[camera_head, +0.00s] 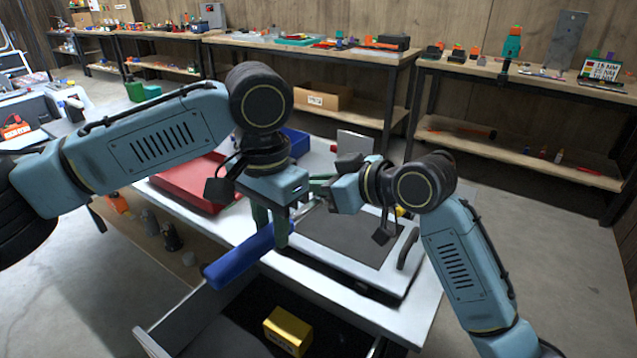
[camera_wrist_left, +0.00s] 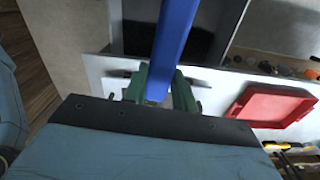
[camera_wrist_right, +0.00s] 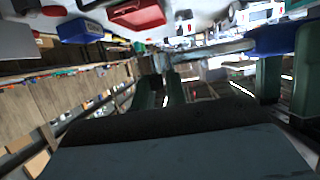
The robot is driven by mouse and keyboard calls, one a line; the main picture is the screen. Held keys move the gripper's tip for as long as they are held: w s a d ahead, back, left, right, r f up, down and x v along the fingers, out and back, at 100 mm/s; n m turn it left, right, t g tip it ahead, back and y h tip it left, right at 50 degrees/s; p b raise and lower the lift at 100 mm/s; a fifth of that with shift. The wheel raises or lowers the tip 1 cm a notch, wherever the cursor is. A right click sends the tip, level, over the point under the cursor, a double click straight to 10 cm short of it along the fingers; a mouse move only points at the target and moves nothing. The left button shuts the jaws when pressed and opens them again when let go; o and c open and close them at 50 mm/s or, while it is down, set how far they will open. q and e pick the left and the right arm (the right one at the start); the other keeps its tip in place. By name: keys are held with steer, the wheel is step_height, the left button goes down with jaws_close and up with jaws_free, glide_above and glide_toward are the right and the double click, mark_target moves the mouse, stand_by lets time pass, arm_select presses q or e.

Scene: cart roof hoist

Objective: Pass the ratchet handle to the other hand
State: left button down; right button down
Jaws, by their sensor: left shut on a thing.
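The ratchet handle has a long blue grip (camera_head: 238,256) and a thin grey metal shaft (camera_wrist_right: 212,49). My left gripper (camera_head: 270,232) is shut on the blue grip near its shaft end. The blue grip also shows in the left wrist view (camera_wrist_left: 174,45), between the green fingers (camera_wrist_left: 158,90). My right gripper (camera_head: 322,188) is close by at the shaft end. In the right wrist view its two green fingers (camera_wrist_right: 163,85) have a narrow gap, with the shaft's far end near their tips. Whether they touch the shaft I cannot tell.
Below is a white table (camera_head: 275,275) with a red tray (camera_head: 185,187), a dark mat (camera_head: 345,235) and a blue bin (camera_head: 295,142). An open drawer (camera_head: 225,325) in front holds a yellow box (camera_head: 288,331). Workbenches with tools line the back wall.

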arm_select(q)
steer(key=c, duration=1.1)
jaws_free()
steer(key=shift+w, duration=0.1)
steer(key=shift+o, duration=0.2)
steer(key=shift+r, duration=0.1)
